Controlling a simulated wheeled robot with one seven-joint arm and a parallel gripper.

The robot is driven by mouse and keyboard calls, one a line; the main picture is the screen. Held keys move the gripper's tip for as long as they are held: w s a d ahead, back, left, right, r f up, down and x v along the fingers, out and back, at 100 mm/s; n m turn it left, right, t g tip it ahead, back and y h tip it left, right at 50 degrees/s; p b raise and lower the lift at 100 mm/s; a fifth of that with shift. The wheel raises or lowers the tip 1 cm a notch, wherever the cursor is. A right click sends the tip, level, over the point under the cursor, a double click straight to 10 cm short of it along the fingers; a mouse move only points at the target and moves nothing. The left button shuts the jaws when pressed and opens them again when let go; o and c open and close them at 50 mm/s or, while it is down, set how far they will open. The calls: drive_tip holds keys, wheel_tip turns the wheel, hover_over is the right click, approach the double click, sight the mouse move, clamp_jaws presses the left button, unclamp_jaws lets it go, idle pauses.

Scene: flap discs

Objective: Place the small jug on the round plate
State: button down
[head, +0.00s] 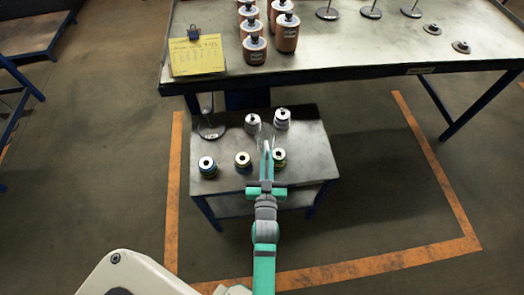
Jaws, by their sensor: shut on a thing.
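I cannot make out a small jug or a round plate in the head view. My gripper (266,147) is above the small low metal table (226,182), near its middle. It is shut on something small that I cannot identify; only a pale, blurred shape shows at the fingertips. A round-based stand with an upright post (210,131) is at the table's back left.
Other disc stacks (207,167) (243,160) and two pale stacks (252,122) (282,118) share the low table. The large workbench (350,55) behind holds several orange-brown canisters (255,50), a yellow notepad (197,56) and round-based stands (327,13). Orange floor lines (375,264) surround the low table.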

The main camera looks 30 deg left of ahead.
drive_tip(key=w+a+f, duration=0.1)
drive_tip(key=w+f, duration=0.1)
drive_tip(key=w+a+f, duration=0.4)
drive_tip(key=f, duration=0.1)
drive_tip(key=shift+a, duration=0.15)
drive_tip(key=shift+w+f, duration=0.1)
drive_tip(key=shift+f, duration=1.55)
drive_tip(key=c, duration=2.3)
unclamp_jaws()
drive_tip(key=shift+f, duration=0.15)
drive_tip(key=shift+o, duration=0.7)
